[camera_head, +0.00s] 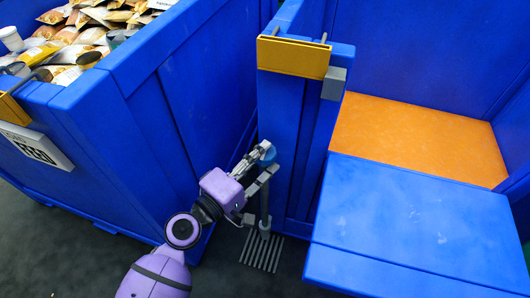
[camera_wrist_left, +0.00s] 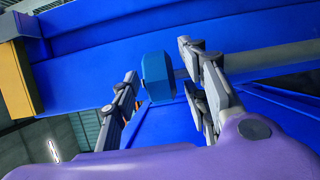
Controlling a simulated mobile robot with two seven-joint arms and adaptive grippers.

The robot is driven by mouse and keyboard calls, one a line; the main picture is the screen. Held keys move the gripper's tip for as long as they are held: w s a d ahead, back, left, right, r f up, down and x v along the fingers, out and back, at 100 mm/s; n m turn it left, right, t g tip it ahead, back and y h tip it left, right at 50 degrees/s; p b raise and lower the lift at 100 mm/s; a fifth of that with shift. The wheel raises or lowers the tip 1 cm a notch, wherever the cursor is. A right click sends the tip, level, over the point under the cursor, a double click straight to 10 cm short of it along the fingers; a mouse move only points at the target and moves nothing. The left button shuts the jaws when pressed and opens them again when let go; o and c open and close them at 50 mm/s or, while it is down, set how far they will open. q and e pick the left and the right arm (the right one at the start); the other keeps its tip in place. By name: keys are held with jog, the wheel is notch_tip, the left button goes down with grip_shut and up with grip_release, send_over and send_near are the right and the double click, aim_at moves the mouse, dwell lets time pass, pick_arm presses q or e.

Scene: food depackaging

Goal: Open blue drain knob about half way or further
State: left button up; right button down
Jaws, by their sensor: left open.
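The blue drain knob (camera_head: 267,152) sits on a grey vertical pipe (camera_head: 265,205) beside the blue bin wall, above a floor grate. In the left wrist view the knob (camera_wrist_left: 157,77) is a faceted blue piece between and beyond the fingers. My left gripper (camera_head: 265,160) is open, with its fingers on either side of the knob. The fingers (camera_wrist_left: 165,85) appear apart from the knob in the wrist view, though contact is hard to judge. My right gripper is not in view.
A large blue bin full of food packets (camera_head: 85,35) stands at the left. A yellow bracket (camera_head: 293,57) is on the bin post above the knob. A blue flap (camera_head: 415,220) and orange panel (camera_head: 415,138) are at the right. A floor grate (camera_head: 262,252) lies below the pipe.

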pick_arm(q)
jog(key=shift+x, duration=0.8)
grip_shut()
